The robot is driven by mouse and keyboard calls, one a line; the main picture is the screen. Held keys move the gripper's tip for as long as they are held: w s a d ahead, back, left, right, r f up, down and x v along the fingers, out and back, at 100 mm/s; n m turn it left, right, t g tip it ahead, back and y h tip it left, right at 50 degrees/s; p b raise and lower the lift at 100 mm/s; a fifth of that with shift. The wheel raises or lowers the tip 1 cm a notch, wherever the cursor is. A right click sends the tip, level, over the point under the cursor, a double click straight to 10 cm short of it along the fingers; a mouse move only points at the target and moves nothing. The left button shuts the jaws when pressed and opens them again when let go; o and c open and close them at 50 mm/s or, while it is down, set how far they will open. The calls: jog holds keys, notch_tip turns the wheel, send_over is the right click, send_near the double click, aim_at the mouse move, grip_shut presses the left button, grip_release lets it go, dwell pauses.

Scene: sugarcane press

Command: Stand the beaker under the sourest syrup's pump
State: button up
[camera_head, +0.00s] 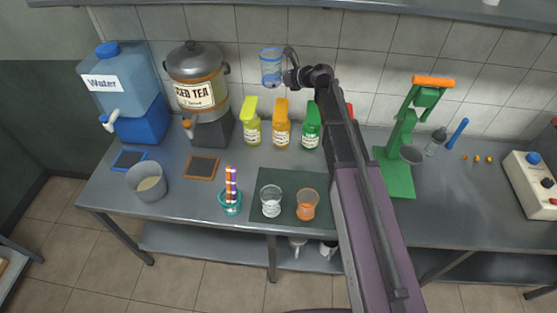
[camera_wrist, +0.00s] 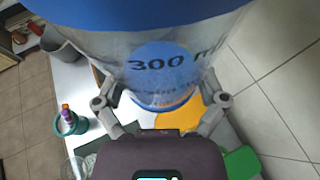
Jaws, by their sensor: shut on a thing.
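My gripper (camera_head: 288,70) is shut on the clear beaker (camera_head: 270,68), which has blue markings. It holds the beaker roughly upright, raised near the tiled wall above the syrup bottles. In the wrist view the beaker (camera_wrist: 120,55) fills the top, with "300 m…" readable and my gripper's fingers (camera_wrist: 163,100) on either side. The yellow (camera_head: 252,128), orange (camera_head: 282,130) and green (camera_head: 311,132) pump bottles stand in a row on the counter. Their labels are too small to read. A bit of red (camera_head: 349,108) shows behind my arm, which hides the rest.
A water dispenser (camera_head: 125,85) and iced tea urn (camera_head: 195,90) stand left. A pot (camera_head: 148,185), straw holder (camera_head: 230,206), glass of ice (camera_head: 271,206) and orange cup (camera_head: 307,208) are in front. A green press (camera_head: 400,150) stands right. Bare counter lies before the bottles.

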jog(key=s+d+f+n+g+b, duration=0.1)
jog(key=s+f+b, duration=0.4)
jog(key=f+b, duration=0.5)
jog(key=s+d+f+n+g+y+b, duration=0.1)
jog(key=s+f+n+g+b, duration=0.1)
jog(key=s+f+b, duration=0.4)
jog(key=s+d+f+n+g+b, duration=0.1)
jog(key=s+f+b, duration=0.5)
jog(key=f+b, duration=0.8)
jog(key=shift+s+d+f+g, duration=0.15)
jog(key=shift+d+f+g, duration=0.1)
jog(key=shift+d+g, duration=0.25)
jog(key=shift+s+d+f+n+y+b, duration=0.2)
jog(key=shift+s+f+b, duration=0.1)
jog(key=shift+f+b, duration=0.15)
jog(key=shift+s+d+f+n+y+b, duration=0.1)
jog(key=shift+s+f+n+b, duration=0.1)
jog(key=shift+s+f+b, duration=0.15)
jog(key=shift+w, duration=0.15)
jog(key=w, duration=0.5)
jog(key=w+a+f+b, duration=0.1)
jog(key=w, duration=0.9)
jog(key=shift+w+a+f, duration=0.2)
jog(key=shift+w+a, duration=0.15)
jog(key=shift+w, duration=0.05)
jog(key=shift+f+b, duration=0.1)
jog(key=shift+b, duration=0.25)
jog(key=shift+f+b, duration=1.7)
jog(key=shift+f, duration=0.15)
jog(key=o, duration=0.9)
